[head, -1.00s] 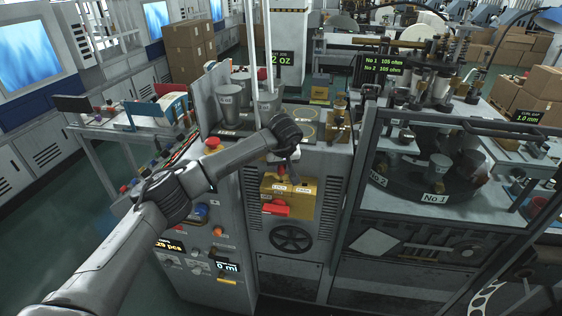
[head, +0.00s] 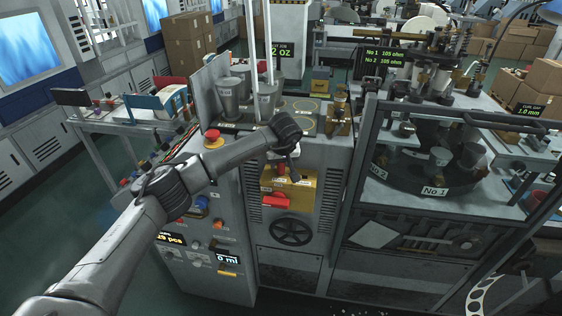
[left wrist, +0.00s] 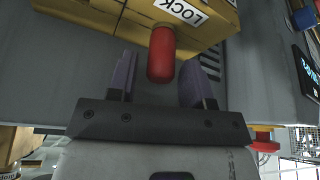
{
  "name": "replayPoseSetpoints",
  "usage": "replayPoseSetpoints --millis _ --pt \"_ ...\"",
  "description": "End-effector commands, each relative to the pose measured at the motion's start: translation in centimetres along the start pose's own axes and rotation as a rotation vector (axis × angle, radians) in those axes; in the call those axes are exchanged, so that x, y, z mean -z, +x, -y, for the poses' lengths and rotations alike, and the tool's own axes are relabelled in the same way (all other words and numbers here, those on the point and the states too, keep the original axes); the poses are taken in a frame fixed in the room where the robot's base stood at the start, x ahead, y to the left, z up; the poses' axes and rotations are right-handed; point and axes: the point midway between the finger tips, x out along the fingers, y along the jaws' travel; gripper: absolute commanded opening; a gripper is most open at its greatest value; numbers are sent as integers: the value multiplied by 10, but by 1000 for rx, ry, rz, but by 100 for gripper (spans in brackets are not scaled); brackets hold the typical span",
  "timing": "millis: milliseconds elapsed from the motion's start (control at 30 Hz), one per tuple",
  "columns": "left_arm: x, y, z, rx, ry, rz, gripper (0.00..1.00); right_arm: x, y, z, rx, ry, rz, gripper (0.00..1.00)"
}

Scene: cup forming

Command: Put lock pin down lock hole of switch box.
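The switch box is a yellow box (head: 300,198) on the front of the grey machine, with white labels on its upper edge. In the left wrist view its yellow face (left wrist: 105,14) shows at the top with a "LOCK" label. The lock pin (left wrist: 161,54) is a red, round-ended cylinder next to that label. My left gripper (left wrist: 163,78) is open, with one dark finger on each side of the pin and gaps showing. In the head view, my left gripper (head: 289,168) is at the top of the box; its fingers are small there. The lock hole cannot be made out. My right gripper is not in view.
A red switch handle (head: 275,202) sticks out at the box's lower left. A black handwheel (head: 291,231) is below. Metal cups (head: 232,98) and two thin white rods stand behind my left arm. A framed carousel machine (head: 425,175) is close on the right.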

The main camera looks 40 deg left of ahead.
Motion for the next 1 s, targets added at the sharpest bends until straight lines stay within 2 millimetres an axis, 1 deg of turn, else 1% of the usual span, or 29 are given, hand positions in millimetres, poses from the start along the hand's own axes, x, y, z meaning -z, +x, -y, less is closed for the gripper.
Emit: replayPoseSetpoints --millis 33,100,333,467,567,800,1000 --pt "0 0 0 0 0 0 51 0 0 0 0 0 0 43" --pt "0 0 0 0 0 0 56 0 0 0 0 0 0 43" --pt "0 -1 0 0 0 0 56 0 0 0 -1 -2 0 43" --pt "1 -9 0 -2 -1 -1 56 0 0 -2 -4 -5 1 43" --pt "1 -24 0 -2 1 -2 56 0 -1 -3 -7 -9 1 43" --pt "1 -72 0 -2 1 -3 56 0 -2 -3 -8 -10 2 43" --pt "1 -107 0 -1 0 -2 56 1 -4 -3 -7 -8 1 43"
